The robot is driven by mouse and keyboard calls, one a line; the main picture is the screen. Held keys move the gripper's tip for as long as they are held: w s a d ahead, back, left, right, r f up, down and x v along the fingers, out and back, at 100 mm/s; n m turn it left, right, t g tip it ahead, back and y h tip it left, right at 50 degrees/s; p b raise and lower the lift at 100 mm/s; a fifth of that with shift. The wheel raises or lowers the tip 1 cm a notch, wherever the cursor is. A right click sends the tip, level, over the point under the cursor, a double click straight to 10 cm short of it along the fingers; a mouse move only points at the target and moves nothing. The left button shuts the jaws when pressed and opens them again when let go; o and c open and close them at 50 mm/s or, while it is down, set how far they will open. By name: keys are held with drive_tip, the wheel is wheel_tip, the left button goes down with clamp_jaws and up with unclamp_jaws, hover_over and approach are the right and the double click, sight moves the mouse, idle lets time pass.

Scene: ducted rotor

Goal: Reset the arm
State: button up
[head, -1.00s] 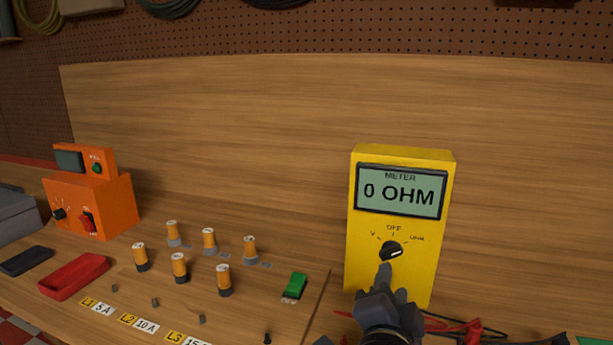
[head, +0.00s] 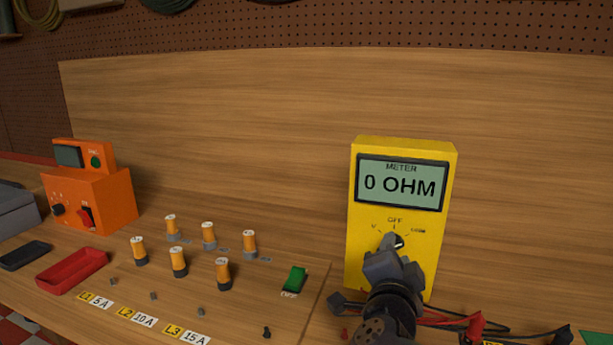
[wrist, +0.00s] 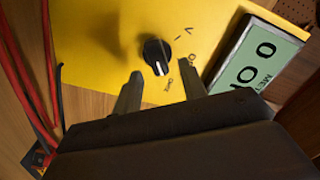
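The yellow meter (head: 364,232) stands upright at the right of the bench and its display (head: 402,184) reads 0 OHM. My gripper (head: 392,245) is in front of its lower half and partly hides the black dial knob (head: 400,240). In the wrist view my gripper (wrist: 159,84) has its two fingers apart, with nothing held between them. I cannot tell whether a finger touches the knob.
Red and black leads (head: 470,322) lie right of my gripper. On the left are a panel with several orange-topped posts (head: 178,262), a green switch (head: 294,279), a red tray (head: 72,271) and an orange supply box (head: 100,200). The wooden backboard (head: 250,120) stands behind.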

drive_tip(key=shift+x, duration=1.05)
drive_tip(key=shift+s+a+r+n+p, duration=0.15)
drive_tip(key=shift+r+n+p, duration=0.1)
drive_tip(key=shift+n+p, duration=0.55)
drive_tip(key=s+n+p, duration=0.1)
drive_tip(key=n+p, duration=0.1)
drive_tip(key=n, duration=0.1)
drive_tip(key=s+a+n+p, duration=0.1)
drive_tip(key=s+n+p, duration=0.1)
drive_tip(key=n+p, duration=0.1)
drive_tip(key=s+a+n+p, duration=0.1)
drive_tip(key=n+p, duration=0.1)
drive_tip(key=n, duration=0.1)
drive_tip(key=shift+s+a+n, duration=0.15)
drive_tip(key=shift+n, duration=0.15)
drive_tip(key=shift+p, duration=0.3)
